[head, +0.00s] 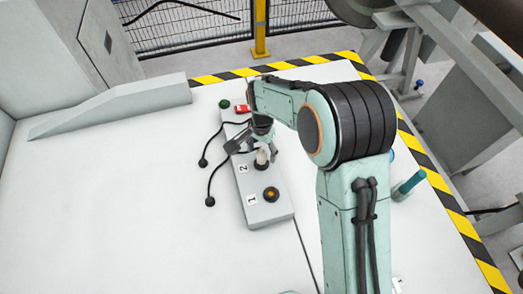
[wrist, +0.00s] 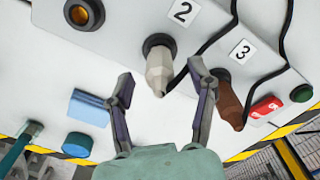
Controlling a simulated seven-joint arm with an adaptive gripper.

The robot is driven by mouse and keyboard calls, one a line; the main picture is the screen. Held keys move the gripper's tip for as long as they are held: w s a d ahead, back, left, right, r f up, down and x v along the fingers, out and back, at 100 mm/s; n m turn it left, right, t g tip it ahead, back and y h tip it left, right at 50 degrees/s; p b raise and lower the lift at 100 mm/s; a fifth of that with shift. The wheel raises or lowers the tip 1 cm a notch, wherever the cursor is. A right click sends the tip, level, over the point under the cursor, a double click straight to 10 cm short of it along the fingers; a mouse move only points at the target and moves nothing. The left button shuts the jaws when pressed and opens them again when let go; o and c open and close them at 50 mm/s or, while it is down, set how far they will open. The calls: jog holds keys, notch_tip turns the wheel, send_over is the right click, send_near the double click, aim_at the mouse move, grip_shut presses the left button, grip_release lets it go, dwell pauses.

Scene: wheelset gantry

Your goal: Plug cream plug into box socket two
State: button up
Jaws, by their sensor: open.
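The grey box (head: 262,203) lies on the white table with labelled positions. The cream plug (wrist: 158,68) stands at socket two (wrist: 157,42), beside the label "2"; its wide end meets the dark collar and its narrow tail points outward. How deep it sits I cannot tell. It also shows in the head view (head: 262,158), partly under my gripper. My gripper (wrist: 160,78) is open, one finger on each side of the plug with visible gaps; in the head view it (head: 258,140) hangs just over the box.
Socket one (wrist: 83,12) is empty with a brass-coloured inside. A brown plug (wrist: 230,105) is by label "3", near a red switch (wrist: 265,107) and green button (wrist: 301,93). Black cables (head: 213,180) trail left.

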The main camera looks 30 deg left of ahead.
notch_tip(320, 180, up, 11)
jog(key=shift+r, duration=0.1)
dwell(0.6)
jog(key=w+d+r+m+t, duration=0.25)
jog(key=w+d+r, duration=0.25)
jog(key=d+r, duration=0.6)
jog(key=s+d+r+m, duration=0.15)
jog(key=s+d, duration=0.45)
jog(key=d, duration=0.6)
jog(key=s+d+f+n+g, duration=0.1)
jog(key=s+f, duration=0.3)
jog(key=s, duration=0.4)
jog(key=s+d+f+n+g, duration=0.1)
jog(key=s+d+f+n, duration=0.2)
jog(key=s, duration=0.5)
jog(key=shift+s+d+f+n+g+y, duration=0.2)
jog(key=shift+d+f+n+g+y, duration=0.2)
jog(key=shift+f+n, duration=0.25)
